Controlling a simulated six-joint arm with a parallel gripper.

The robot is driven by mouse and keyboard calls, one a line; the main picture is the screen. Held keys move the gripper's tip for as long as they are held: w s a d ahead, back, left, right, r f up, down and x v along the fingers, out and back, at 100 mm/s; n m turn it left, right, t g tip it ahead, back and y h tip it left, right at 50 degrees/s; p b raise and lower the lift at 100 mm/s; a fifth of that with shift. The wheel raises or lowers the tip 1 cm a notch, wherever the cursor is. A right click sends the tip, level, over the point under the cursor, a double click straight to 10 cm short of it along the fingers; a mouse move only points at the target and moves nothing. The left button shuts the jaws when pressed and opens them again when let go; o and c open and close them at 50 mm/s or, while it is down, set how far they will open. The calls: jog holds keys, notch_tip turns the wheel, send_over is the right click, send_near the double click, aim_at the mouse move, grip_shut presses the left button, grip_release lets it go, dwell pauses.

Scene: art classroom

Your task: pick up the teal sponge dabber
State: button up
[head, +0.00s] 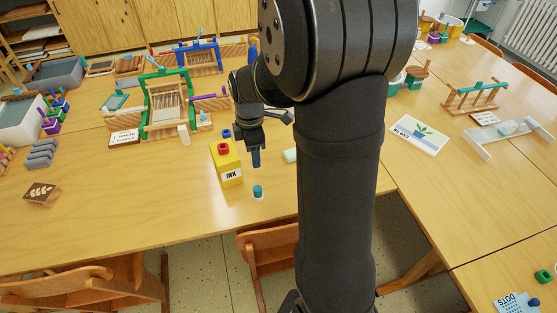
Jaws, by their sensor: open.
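My gripper (256,158) is open and points down, behind the dabber in the picture and right of the box's top. The gripper is apart from the dabber and nothing shows between its jaws. The finger seen nearest hides part of the other.
A green-framed loom (165,100) stands behind left. The table left of the box is mostly clear; a chair (268,250) stands below the front edge.

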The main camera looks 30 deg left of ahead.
jog(key=m, duration=0.9)
send_near(257, 188)
jog(key=f, duration=0.3)
jog(key=d+f, duration=0.1)
jog(key=f, duration=0.1)
jog(key=shift+s+f, duration=0.1)
jog(key=shift+f, duration=0.05)
jog(key=shift+a+f, duration=0.25)
jog(key=shift+f, duration=1.1)
jog(key=shift+a+f, duration=0.2)
jog(key=shift+f, duration=1.15)
jog(key=c, duration=1)
